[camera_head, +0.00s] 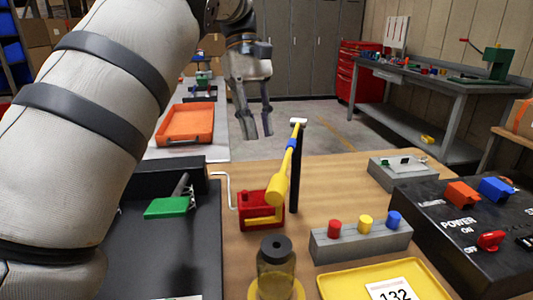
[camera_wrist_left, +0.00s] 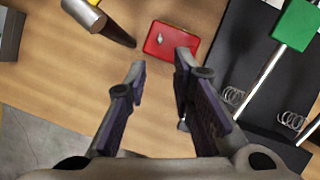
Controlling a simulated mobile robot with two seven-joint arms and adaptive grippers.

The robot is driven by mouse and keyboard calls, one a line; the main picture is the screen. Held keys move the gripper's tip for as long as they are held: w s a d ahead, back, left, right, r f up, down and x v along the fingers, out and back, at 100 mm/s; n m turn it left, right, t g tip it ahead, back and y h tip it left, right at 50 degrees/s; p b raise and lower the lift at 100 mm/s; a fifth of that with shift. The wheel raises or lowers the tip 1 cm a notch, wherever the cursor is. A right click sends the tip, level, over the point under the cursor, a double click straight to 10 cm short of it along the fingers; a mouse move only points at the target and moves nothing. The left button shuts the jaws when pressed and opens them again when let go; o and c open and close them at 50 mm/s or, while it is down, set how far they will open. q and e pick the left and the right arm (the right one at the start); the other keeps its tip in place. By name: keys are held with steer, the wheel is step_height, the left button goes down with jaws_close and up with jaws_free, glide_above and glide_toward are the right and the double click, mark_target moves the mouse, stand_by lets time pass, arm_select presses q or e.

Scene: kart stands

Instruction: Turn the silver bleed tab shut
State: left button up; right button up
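A small silver tab (camera_wrist_left: 160,38), which looks like the bleed tab, sits on top of a red block (camera_wrist_left: 163,39) in the left wrist view. It lies at a slant to the block's edges. The red block (camera_head: 246,212) stands on the wooden table in the head view, partly behind a yellow handle; I cannot make out the tab there. My left gripper (camera_head: 254,122) hangs beyond the block, fingers pointing down. In the left wrist view the gripper (camera_wrist_left: 162,64) is open and empty, its fingertips short of the block and apart from the tab. My right gripper is not in view.
A dark post (camera_head: 296,180) with a yellow-handled lever (camera_head: 280,180) stands beside the block. A green lever (camera_head: 167,207) is on the black unit at left. A grey three-button box (camera_head: 362,242), yellow tray (camera_head: 340,285) and amber bottle (camera_head: 276,265) stand in front.

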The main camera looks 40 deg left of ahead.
arm_select(q)
steer(key=x, duration=1)
steer(key=shift+s+d+f, duration=0.15)
steer(key=shift+d+f, duration=0.05)
steer(key=shift+f, duration=0.15)
jaws_close()
